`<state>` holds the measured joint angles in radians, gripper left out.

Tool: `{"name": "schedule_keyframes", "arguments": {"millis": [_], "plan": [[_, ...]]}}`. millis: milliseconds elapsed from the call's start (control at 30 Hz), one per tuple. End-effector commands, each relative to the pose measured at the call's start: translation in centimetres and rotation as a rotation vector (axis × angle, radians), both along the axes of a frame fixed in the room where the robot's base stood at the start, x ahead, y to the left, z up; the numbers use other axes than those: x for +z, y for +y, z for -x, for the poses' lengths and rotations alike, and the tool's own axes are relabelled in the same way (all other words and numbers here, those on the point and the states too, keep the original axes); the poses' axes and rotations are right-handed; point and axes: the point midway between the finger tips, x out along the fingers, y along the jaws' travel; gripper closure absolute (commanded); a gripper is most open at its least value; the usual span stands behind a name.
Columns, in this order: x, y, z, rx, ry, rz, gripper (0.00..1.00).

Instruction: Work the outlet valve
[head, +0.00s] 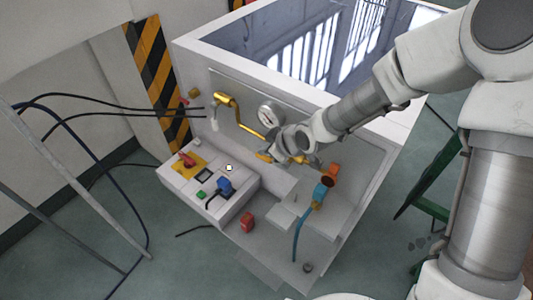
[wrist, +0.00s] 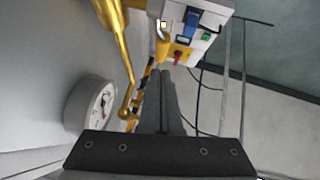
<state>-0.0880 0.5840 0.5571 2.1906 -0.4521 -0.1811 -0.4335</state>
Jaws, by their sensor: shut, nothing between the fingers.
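A brass pipe (head: 250,127) runs along the generator's front panel, past a round gauge (head: 270,112). The pipe (wrist: 122,45) and gauge (wrist: 98,107) also show left of my gripper in the wrist view. My gripper (head: 265,156) is at the panel, below the gauge. In the wrist view its fingers (wrist: 164,72) are together with nothing between them. A yellow lever-like part (wrist: 163,46) lies just beyond the fingertips; I cannot tell whether they touch. I cannot tell which part is the outlet valve.
A control box (head: 238,200) with a red switch (head: 187,160) and a blue plug (head: 225,186) projects at the lower left. Black cables (head: 130,108) run to the left. A red block (head: 247,222) is below the box. A green frame (head: 428,180) stands at the right.

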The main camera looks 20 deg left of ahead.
Motion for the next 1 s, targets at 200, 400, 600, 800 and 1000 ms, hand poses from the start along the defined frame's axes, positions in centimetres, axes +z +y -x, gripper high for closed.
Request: {"name": "schedule_keyframes", "arguments": {"millis": [200,400,600,800,1000], "plan": [[-1.5,-0.2,-0.2,0.001,-0.001,-0.001,1.00],[-1.6,-0.2,-0.3,0.001,-0.002,-0.002,1.00],[-1.6,-0.2,-0.3,0.001,-0.002,-0.002,1.00],[-1.7,-0.2,-0.3,0.001,-0.002,-0.002,1.00],[-1.9,-0.1,-0.3,0.001,-0.002,-0.002,1.00]]}}
